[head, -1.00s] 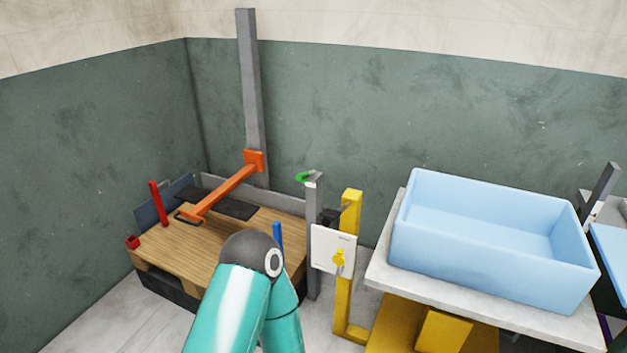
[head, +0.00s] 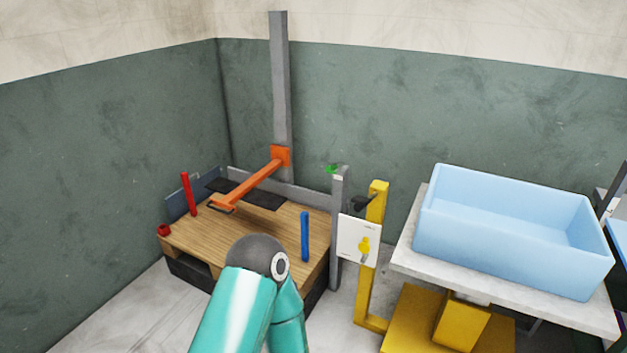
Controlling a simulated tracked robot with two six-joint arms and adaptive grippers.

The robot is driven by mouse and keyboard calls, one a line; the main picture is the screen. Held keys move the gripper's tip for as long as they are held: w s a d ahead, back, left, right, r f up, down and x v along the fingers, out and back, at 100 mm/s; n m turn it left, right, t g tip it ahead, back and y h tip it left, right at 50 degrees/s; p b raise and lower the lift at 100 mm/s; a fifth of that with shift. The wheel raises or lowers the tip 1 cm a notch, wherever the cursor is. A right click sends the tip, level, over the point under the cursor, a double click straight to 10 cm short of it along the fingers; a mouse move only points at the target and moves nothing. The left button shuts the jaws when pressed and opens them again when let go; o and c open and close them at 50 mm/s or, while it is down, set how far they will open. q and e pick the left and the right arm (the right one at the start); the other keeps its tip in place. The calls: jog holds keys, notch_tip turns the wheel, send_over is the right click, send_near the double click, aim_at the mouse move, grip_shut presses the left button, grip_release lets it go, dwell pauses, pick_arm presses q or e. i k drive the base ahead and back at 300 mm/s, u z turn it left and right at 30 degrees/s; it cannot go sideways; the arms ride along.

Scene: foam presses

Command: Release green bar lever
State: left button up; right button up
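A small green lever (head: 331,168) sits at the top of a grey upright post (head: 341,230), at the right edge of the wooden-topped press table. It points to the left from the post top. Part of one of my arms, teal with a dark joint, rises from the bottom in front of the table. Neither of my grippers shows, so I cannot see whether they are open or shut. Nothing of mine is seen touching the green lever.
The wooden press table (head: 260,230) carries a red bar (head: 189,194), a blue bar (head: 305,237) and an orange arm (head: 250,184). A light blue bin (head: 510,255) rests on a pale-topped stand.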

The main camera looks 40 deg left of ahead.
aim_at(330, 169)
jog(key=u, duration=0.05)
jog(key=k, duration=1.25)
jog(key=u, duration=0.8)
jog(key=i, duration=1)
jog(key=z, duration=0.1)
